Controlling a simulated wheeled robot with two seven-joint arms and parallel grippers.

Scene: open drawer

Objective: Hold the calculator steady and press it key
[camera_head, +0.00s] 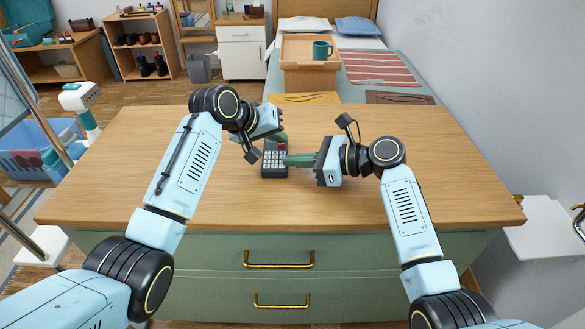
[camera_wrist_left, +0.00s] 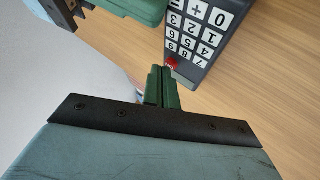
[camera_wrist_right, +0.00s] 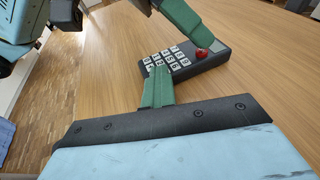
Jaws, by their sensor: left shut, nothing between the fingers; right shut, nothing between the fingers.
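The dark calculator (camera_head: 272,161) with white keys lies on the wooden table top. Its red key shows in the left wrist view (camera_wrist_left: 172,62) and the right wrist view (camera_wrist_right: 198,54). My left gripper (camera_head: 281,137) is shut and empty, its green fingertips close by the red key; I cannot tell if they touch it. They show in the left wrist view (camera_wrist_left: 160,84). My right gripper (camera_head: 290,160) is shut and empty, its tips at the calculator's right side in the head view. They also show in the right wrist view (camera_wrist_right: 158,86); contact is unclear.
The table top (camera_head: 140,180) is clear around the calculator. Drawers with brass handles (camera_head: 279,264) are below its front edge. A bed with a wooden tray (camera_head: 296,50) and a teal mug (camera_head: 321,50) stands beyond. A white wall is at the right.

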